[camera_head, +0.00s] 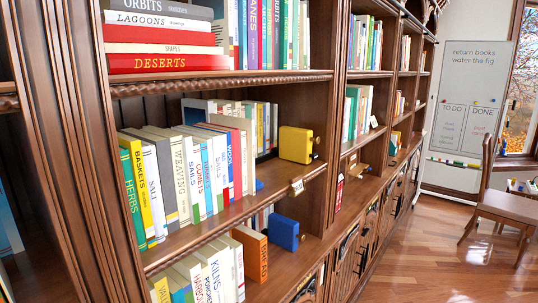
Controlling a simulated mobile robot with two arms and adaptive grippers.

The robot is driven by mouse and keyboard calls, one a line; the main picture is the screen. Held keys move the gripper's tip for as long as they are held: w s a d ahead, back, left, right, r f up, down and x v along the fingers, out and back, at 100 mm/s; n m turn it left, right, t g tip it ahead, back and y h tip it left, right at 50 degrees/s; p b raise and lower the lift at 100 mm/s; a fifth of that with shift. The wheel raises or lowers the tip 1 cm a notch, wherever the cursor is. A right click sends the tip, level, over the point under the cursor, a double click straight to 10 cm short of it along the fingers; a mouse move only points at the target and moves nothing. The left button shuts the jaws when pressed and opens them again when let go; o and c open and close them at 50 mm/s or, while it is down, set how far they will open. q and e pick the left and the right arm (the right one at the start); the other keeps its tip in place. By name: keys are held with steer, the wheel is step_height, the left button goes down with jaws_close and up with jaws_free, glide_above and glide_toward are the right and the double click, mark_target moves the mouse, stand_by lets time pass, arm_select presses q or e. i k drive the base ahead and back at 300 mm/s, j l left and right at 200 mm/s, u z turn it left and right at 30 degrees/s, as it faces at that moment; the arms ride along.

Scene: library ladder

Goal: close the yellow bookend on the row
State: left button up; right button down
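The yellow bookend (296,145) is a block standing on the middle shelf, towards its right end, with a small dark part on its right side. The row of books (188,172) stands on the same shelf to its left, with spines such as HERBS, BASKETS, SALT and WEAVING. Bare shelf shows between the last books of the row and the bookend, so they are apart. A small blue piece (259,184) sits low at the row's right end; I cannot tell what it is. Neither of my grippers is in view.
More books (262,118) stand behind the row. A blue bookend (284,232) and an orange book (252,254) are on the shelf below. A wooden upright (334,110) bounds the bay on the right. A chair (505,205) stands at far right; the wooden floor (440,255) before the shelves is clear.

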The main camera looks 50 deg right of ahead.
mark_target(295, 143)
steer(key=z, duration=1.95)
steer(key=u, duration=0.3)
steer(key=i+l+u, duration=0.15)
steer(key=l+u, duration=0.25)
steer(key=i+l+u, duration=0.1)
steer(key=u, duration=0.25)
steer(key=l+u, duration=0.4)
steer(key=i+l, duration=0.05)
